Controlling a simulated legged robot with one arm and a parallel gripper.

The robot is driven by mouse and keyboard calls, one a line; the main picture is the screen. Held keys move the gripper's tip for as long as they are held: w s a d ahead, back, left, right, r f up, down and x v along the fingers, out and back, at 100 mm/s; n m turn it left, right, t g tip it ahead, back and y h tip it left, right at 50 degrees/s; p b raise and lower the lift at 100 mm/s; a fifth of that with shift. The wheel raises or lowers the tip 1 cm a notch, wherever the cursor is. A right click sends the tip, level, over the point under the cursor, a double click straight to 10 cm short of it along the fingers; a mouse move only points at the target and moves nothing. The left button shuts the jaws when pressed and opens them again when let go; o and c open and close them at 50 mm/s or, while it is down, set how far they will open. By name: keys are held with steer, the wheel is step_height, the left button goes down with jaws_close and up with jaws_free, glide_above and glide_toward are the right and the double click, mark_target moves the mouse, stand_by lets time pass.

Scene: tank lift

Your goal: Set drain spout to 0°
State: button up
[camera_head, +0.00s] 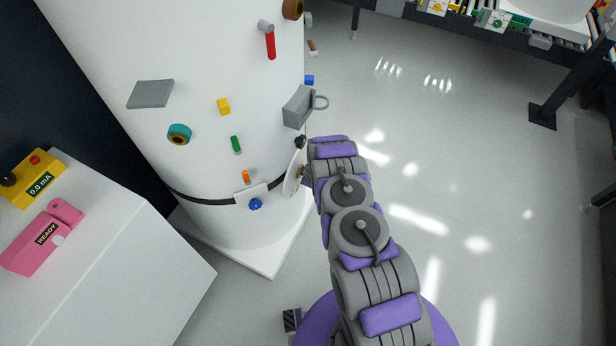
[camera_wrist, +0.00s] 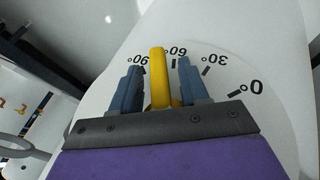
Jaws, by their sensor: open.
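The drain spout (camera_wrist: 158,75) is a yellow bar in the wrist view, over a white dial plate (camera_wrist: 222,62) marked 0°, 30°, 60° and 90°. It points between the 60° and 90° marks, away from the 0° mark at the right. My gripper (camera_wrist: 160,74) is open, with one blue-grey finger on each side of the spout. Whether either finger touches it I cannot tell. In the head view the dial plate (camera_head: 292,177) shows edge-on at the right side of the white tank (camera_head: 220,60); my arm hides my gripper there.
A grey bracket with a ring (camera_head: 300,106) juts from the tank above the dial. A white cabinet (camera_head: 110,250) with pink and yellow devices stands at left. The floor (camera_head: 450,180) to the right is clear; dark table legs stand beyond.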

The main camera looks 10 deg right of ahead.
jaws_close()
stand_by(0.5)
